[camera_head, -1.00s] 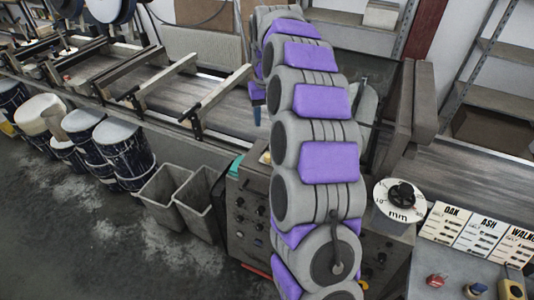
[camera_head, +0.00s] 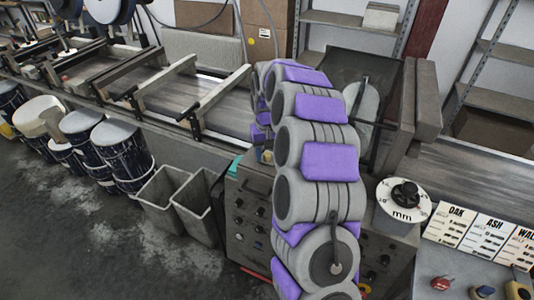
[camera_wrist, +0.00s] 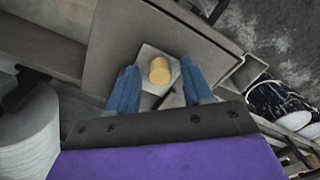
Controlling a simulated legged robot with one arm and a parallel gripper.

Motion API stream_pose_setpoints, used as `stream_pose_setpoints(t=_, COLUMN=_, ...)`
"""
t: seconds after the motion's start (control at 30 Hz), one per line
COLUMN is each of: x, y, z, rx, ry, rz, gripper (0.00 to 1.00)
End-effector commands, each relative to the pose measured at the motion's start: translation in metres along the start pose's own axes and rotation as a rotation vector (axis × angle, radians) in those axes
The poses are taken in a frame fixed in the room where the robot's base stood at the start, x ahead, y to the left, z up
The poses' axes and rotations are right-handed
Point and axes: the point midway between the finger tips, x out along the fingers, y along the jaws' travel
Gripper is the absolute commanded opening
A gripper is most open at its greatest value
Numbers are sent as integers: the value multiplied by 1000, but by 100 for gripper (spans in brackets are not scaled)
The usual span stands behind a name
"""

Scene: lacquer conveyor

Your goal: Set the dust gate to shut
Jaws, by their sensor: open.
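A round yellow knob (camera_wrist: 160,71) sits on a small pale grey block (camera_wrist: 153,58) in the wrist view. My gripper (camera_wrist: 161,84) is open, with one blue finger on each side in front of the knob. A gap shows between the knob and each finger, and nothing is held. In the head view my arm hides most of the gripper, and a small yellowish spot (camera_head: 266,157) shows just below its end, beside the machine. No label reading dust gate is visible, so I cannot tell from writing whether this knob belongs to it.
A conveyor (camera_head: 155,85) with crossbars runs along the back left. Two grey bins (camera_head: 164,197) and several paint drums (camera_head: 122,150) stand below it. A dial marked mm (camera_head: 403,200), wood-name cards (camera_head: 485,232) and coloured buttons (camera_head: 440,283) lie to the right. A control panel (camera_head: 248,225) faces forward.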

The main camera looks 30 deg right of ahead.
Motion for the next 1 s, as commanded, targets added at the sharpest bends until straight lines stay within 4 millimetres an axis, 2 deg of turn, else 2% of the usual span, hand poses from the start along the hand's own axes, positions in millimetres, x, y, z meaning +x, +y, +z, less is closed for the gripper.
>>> stream_pose_setpoints(t=0.23, x=0, y=0, z=0, rx=0, ry=1, rz=0, gripper=50)
stream_pose_setpoints(t=0.77, x=0, y=0, z=0, rx=0, ry=2, rz=0, gripper=0)
stream_pose_setpoints(t=1.0, x=0, y=0, z=0, rx=0, ry=1, rz=0, gripper=0)
